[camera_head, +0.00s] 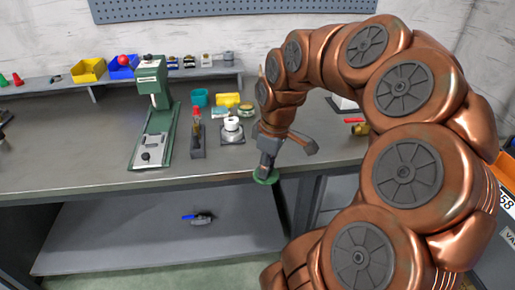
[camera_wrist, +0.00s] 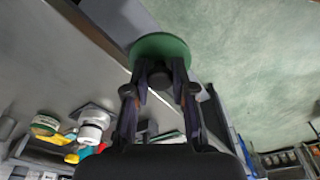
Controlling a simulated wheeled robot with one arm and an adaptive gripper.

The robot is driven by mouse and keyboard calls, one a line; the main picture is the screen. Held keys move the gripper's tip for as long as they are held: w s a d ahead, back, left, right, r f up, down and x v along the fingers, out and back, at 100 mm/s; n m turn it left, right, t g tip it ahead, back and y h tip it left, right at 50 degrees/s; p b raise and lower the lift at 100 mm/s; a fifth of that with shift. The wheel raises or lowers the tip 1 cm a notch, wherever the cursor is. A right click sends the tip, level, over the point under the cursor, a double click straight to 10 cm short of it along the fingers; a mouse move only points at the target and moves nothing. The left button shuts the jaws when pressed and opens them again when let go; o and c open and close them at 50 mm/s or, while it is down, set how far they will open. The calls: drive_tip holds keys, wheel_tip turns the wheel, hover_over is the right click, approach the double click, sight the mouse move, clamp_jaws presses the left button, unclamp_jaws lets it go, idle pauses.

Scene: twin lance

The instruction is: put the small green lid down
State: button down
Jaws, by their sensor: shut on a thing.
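The small green lid (camera_head: 265,180) is held by my gripper (camera_head: 267,168) at the front edge of the workbench (camera_head: 90,155). In the wrist view the lid (camera_wrist: 162,46) is a round green disc with a dark knob. My gripper (camera_wrist: 160,82) is shut on that knob. The lid overlaps the bench edge in the picture, with green floor beyond it. I cannot tell its exact height.
A green press (camera_head: 153,115), a dark stand with a red tip (camera_head: 197,140) and a white roll on a grey base (camera_head: 232,130) stand on the bench left of my gripper. The bench's front left is clear.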

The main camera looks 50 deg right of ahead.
drive_tip(key=p, duration=0.3)
hover_over(259, 154)
drive_tip(key=shift+s+f, duration=0.25)
drive_tip(key=shift+f, duration=0.45)
drive_tip(key=shift+f+p, duration=0.3)
drive_tip(key=shift+f, duration=1.45)
drive_tip(key=shift+f, duration=0.15)
drive_tip(key=c, duration=1)
unclamp_jaws()
drive_tip(key=shift+o, duration=0.2)
